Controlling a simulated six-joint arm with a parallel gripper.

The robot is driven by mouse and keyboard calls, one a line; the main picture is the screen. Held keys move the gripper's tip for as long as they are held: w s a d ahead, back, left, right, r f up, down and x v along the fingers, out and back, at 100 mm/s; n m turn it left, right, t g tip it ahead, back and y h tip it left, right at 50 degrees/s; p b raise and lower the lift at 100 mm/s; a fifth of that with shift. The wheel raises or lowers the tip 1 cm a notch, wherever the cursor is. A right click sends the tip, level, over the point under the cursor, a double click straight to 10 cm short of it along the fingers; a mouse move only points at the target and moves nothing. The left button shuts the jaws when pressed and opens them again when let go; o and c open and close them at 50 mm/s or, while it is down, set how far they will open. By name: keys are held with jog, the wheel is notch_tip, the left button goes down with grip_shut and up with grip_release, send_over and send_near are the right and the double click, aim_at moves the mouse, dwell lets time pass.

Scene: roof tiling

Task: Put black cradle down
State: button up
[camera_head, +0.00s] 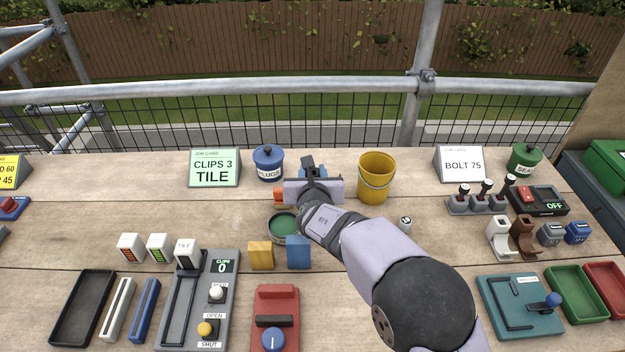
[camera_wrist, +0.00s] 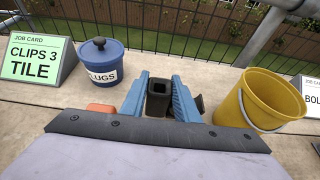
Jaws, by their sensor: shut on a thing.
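My gripper (camera_head: 313,174) is over the back middle of the table, between the blue plugs pot and the yellow bucket. In the wrist view, its two blue fingers (camera_wrist: 160,98) are shut on the black cradle (camera_wrist: 157,100), a dark piece with a square hollow top. In the head view, only a dark upper part of the black cradle (camera_head: 309,163) shows above my wrist. My wrist hides its lower end, so I cannot tell whether it touches the table.
The plugs pot (camera_head: 268,164) stands to the left and the yellow bucket (camera_head: 376,178) close to the right. A green-topped round tin (camera_head: 284,226) lies in front. White (camera_head: 499,238) and brown (camera_head: 524,238) cradles stand at the right. Bare table lies beyond the bucket.

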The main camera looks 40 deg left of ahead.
jog(key=shift+f, duration=1.25)
jog(key=shift+f, duration=0.2)
jog(key=o, duration=1.1)
jog(key=shift+r, duration=0.1)
